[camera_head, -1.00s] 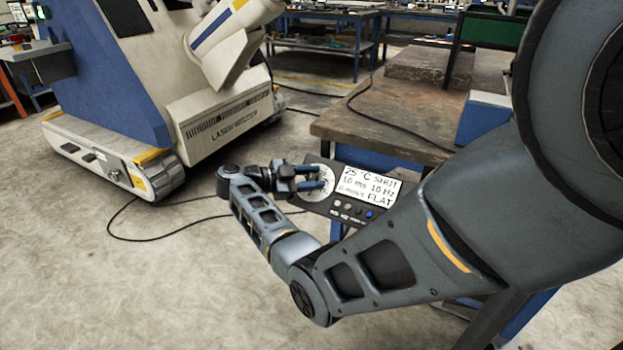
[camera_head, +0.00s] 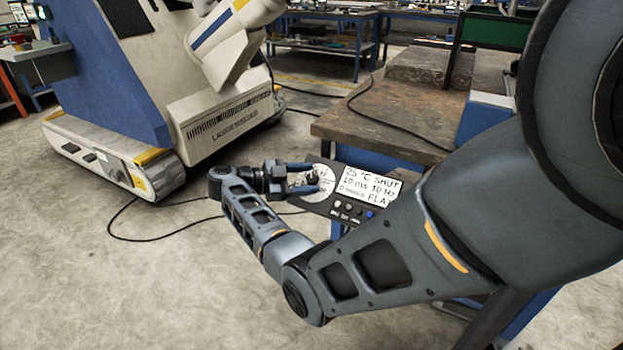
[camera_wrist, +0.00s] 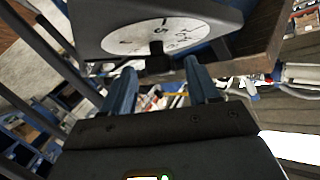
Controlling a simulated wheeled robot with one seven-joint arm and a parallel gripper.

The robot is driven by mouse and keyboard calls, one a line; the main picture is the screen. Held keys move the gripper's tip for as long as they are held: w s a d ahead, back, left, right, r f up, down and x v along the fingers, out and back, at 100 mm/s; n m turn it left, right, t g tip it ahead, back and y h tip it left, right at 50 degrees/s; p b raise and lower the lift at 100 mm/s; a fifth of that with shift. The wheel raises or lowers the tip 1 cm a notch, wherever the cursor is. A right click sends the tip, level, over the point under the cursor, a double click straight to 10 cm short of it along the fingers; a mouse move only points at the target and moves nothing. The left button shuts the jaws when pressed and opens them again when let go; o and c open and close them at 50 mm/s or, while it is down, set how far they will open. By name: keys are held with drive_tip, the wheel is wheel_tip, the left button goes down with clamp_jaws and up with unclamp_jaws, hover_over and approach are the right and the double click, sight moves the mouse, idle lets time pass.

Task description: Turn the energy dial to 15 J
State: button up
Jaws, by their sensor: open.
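The energy dial (camera_head: 311,181) is a white round scale with a dark knob at its middle, at the left end of a dark control panel (camera_head: 345,209). In the wrist view the white dial face (camera_wrist: 160,36) shows at the top, with the dark knob (camera_wrist: 157,62) at its lower edge. My gripper (camera_head: 313,178) is open at the dial. In the wrist view its two blue fingers (camera_wrist: 157,80) are apart, with the knob between and just beyond their tips. I cannot tell whether they touch it. The scale's numbers are too small to read surely.
A lit display (camera_head: 368,187) and several buttons sit on the panel, right of the dial. A worn workbench (camera_head: 390,125) stands behind the panel. A white and blue laser machine (camera_head: 215,120) stands at the left. A black cable (camera_head: 150,238) lies on open floor.

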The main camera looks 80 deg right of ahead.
drive_tip(key=v, duration=0.5)
drive_tip(key=shift+w+a+r, duration=0.1)
drive_tip(key=shift+w+a, duration=0.1)
drive_tip(key=shift+w, duration=0.15)
drive_tip(key=s+a+r+n+t+y+p, duration=0.1)
drive_tip(key=s+a+r+n+t+p, duration=0.3)
drive_tip(key=a+n+t, duration=0.65)
drive_tip(key=s+a+r+n+t+p, duration=0.25)
drive_tip(key=a+r+n+t, duration=0.25)
drive_tip(key=a+n+t, duration=0.6)
drive_tip(key=s+a+r+n+t+y+p, duration=0.1)
drive_tip(key=s+a+r+n+t+p, duration=0.3)
drive_tip(key=a+n+t, duration=0.7)
drive_tip(key=s+a+r+n+g+y, duration=0.3)
drive_tip(key=s+a+r+g+y, duration=0.1)
drive_tip(key=s+a, duration=0.4)
drive_tip(key=shift+s+a+r+y+p, duration=0.4)
drive_tip(key=shift+a+r+y, duration=0.1)
drive_tip(key=shift+a+y, duration=0.5)
